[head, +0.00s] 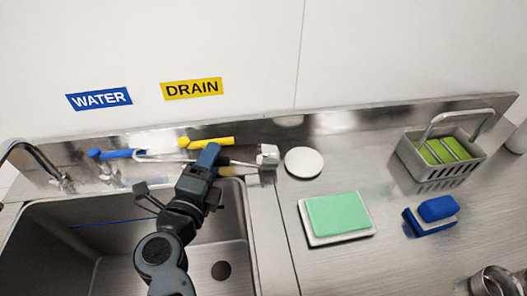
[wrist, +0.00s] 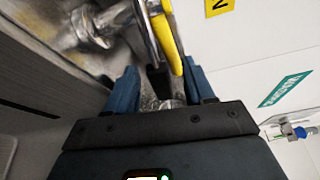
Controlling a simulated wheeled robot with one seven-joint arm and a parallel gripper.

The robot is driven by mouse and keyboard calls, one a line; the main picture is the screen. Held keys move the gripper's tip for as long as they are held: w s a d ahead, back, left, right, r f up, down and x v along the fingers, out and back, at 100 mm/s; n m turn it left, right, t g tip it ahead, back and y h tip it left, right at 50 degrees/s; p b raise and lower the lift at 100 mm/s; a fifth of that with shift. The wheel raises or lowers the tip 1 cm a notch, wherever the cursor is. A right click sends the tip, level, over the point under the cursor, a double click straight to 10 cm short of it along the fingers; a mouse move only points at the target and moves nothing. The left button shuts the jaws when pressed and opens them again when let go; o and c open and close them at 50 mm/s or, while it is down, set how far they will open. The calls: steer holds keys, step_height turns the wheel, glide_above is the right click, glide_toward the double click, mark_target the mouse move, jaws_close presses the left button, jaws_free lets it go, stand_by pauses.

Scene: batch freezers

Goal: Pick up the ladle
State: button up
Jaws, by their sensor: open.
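I cannot clearly make out a ladle. A thin metal rod (head: 236,162) runs along the sink's back ledge, ending at a pale grey blocky piece (head: 268,155); I cannot tell whether it is the ladle's handle or plumbing. My gripper (head: 208,156) is over the back rim of the sink, in front of this rod and below the yellow lever (head: 212,142). In the wrist view, my gripper (wrist: 160,88) has its blue fingers apart. The yellow lever (wrist: 167,42) and a metal bar (wrist: 146,35) beside it show beyond the fingertips. Nothing is visibly held.
A blue lever (head: 115,154) and a tap (head: 60,180) stand left. The sink (head: 115,245) is below. On the right counter are a white disc (head: 304,162), green sponge (head: 338,213), blue brush (head: 437,209), grey basket (head: 440,178) and a cut-off metal vessel (head: 494,283).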

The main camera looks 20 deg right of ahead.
steer(key=shift+d, duration=0.1)
jaws_close()
stand_by(0.5)
